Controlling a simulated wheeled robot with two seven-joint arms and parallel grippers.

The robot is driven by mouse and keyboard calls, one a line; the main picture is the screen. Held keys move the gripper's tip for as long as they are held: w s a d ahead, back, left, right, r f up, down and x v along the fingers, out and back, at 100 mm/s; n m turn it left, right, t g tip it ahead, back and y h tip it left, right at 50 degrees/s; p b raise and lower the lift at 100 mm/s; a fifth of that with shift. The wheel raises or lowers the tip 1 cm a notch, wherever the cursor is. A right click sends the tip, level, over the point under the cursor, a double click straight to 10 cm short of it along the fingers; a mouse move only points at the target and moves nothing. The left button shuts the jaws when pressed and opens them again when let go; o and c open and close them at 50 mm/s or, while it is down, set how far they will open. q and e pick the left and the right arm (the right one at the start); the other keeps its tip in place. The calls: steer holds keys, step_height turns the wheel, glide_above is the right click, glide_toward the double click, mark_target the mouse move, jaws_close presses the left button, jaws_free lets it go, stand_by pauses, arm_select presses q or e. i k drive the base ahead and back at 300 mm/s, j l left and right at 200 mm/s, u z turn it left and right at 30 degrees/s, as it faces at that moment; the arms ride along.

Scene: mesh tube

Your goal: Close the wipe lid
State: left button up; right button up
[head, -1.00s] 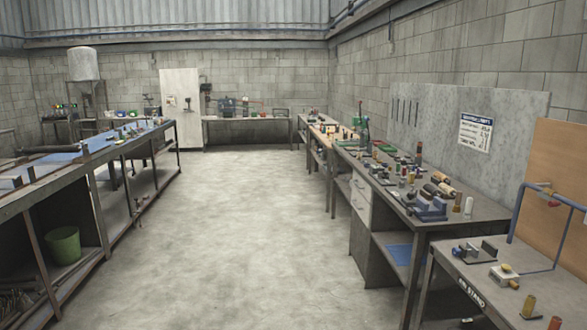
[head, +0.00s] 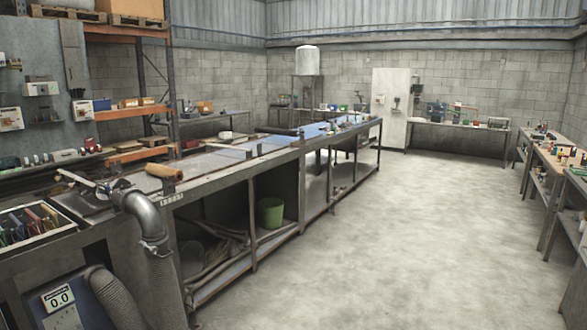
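I cannot pick out a wipe container or its lid for certain in the head view. A small white round item (head: 225,136) stands on the far side of the long left bench, too small to tell whether it has a lid. Neither of my grippers shows in this view.
The long metal bench (head: 290,150) runs from front left towards the back. A grey duct pipe (head: 150,225) and hose stand at its near end. A green bucket (head: 270,212) sits on its lower shelf. Another bench (head: 560,160) stands at right. The concrete floor (head: 400,240) between is clear.

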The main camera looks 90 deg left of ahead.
mark_target(90, 192)
steer(key=u, duration=4.1)
steer(key=i+j+z, duration=0.25)
steer(key=i+j, duration=0.6)
steer(key=i, duration=0.5)
steer(key=i+j+z, duration=0.25)
steer(key=i+j, duration=0.85)
steer(key=i, duration=0.15)
